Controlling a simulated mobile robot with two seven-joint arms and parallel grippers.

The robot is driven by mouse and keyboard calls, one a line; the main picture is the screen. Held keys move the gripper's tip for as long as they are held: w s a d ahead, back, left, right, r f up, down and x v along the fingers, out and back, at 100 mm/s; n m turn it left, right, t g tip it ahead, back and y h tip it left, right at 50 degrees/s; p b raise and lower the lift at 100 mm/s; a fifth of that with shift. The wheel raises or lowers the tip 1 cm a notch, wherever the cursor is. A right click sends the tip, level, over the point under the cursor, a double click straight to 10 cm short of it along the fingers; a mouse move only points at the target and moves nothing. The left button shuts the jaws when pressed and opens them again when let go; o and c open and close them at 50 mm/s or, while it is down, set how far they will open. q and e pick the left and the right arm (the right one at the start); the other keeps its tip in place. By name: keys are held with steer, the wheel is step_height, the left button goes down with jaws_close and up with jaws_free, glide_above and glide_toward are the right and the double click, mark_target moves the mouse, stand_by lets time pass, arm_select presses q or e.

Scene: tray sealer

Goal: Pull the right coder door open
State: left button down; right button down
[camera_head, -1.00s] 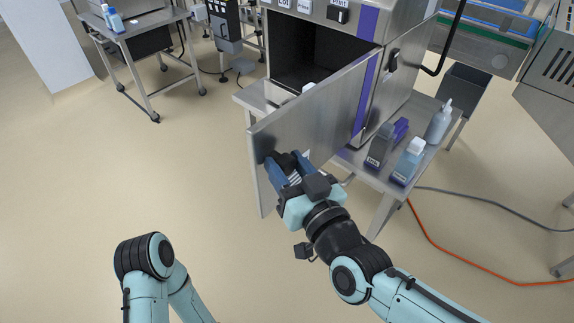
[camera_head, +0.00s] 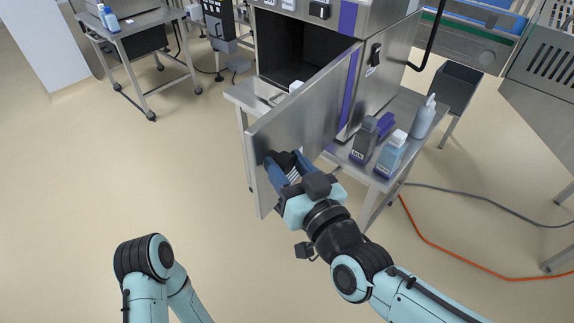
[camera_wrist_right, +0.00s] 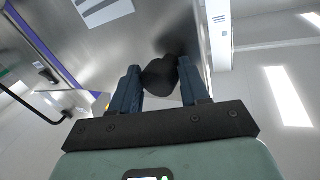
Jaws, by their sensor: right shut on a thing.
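The right coder door (camera_head: 303,112) is a flat steel panel. It stands swung well out from the steel coder cabinet (camera_head: 384,62), and the dark inside (camera_head: 293,48) shows behind it. My right gripper (camera_head: 279,163) is at the door's outer face near its free edge. In the right wrist view its two blue fingers are shut on a black round knob (camera_wrist_right: 160,77) on the door (camera_wrist_right: 140,40). In the head view the fingers partly hide the knob. My left gripper is out of view; only a bent part of my left arm shows at the lower left.
Several bottles (camera_head: 391,154) stand on the steel table (camera_head: 412,104) right of the door. An orange cable (camera_head: 440,251) and a grey cable lie on the floor at the right. The floor left of the door is clear.

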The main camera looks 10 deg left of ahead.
steer(key=shift+w+d+f+h, duration=0.2)
steer(key=shift+w+d+h, duration=0.1)
steer(key=shift+w+d, duration=0.05)
steer(key=c, duration=0.7)
jaws_free()
steer(key=shift+o, duration=0.2)
steer(key=shift+s+d+r, duration=0.1)
steer(key=shift+s+d, duration=0.15)
steer(key=shift+s, duration=0.2)
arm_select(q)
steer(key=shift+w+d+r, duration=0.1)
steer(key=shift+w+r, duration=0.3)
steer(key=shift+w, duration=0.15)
arm_select(e)
steer(key=v, duration=1.2)
steer(key=shift+s+d, duration=0.15)
